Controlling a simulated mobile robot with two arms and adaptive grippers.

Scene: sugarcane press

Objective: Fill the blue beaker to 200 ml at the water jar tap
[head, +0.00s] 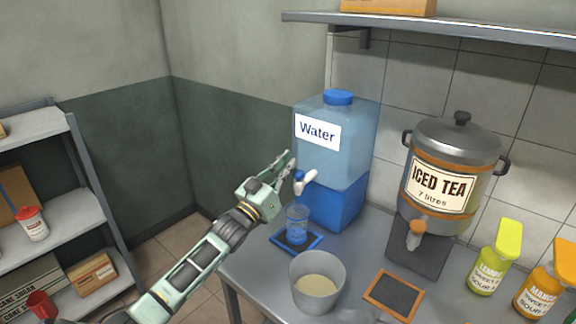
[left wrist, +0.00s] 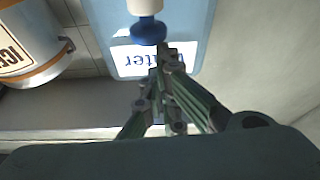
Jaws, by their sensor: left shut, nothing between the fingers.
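The water jar (head: 352,130) is a translucent blue tank with a "Water" label, on a blue base. Its tap (head: 304,182) has a blue and white body and faces the front left. The blue beaker (head: 297,224) stands upright under the tap on a blue-edged mat (head: 282,243); its level cannot be read. My left gripper (head: 288,160) is shut and empty, beside and slightly above the tap. In the left wrist view my left gripper (left wrist: 162,55) is close to the blue tap knob (left wrist: 149,31); whether they touch is unclear. My right gripper is not in view.
A grey pot (head: 335,262) with pale contents stands in front of the beaker. To the right are an iced tea urn (head: 455,150), an orange-edged mat (head: 372,293) and syrup bottles (head: 495,262). A shelf rack (head: 85,190) stands at left.

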